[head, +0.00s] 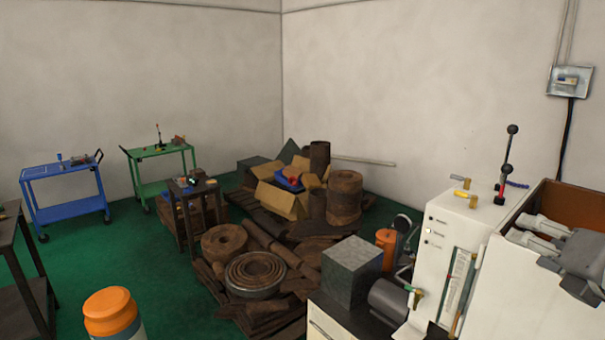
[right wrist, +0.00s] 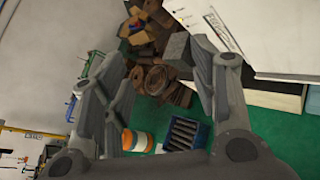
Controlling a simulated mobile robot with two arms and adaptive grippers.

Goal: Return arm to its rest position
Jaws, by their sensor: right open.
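My right gripper (head: 523,230) is at the right edge of the head view, in front of the open brown-lined top of a white machine (head: 480,245). In the right wrist view its two grey fingers (right wrist: 155,58) stand wide apart with nothing between them. It is open and empty. Much of my right arm is outside the head view. My left gripper is not in view. No indexing chuck can be made out.
A grey block (head: 352,270) sits on a low cabinet beside the machine. An orange-topped container (head: 110,313) stands at the front left. A pile of rusty parts (head: 262,272) fills the middle. A blue crate (right wrist: 205,137) lies below in the wrist view.

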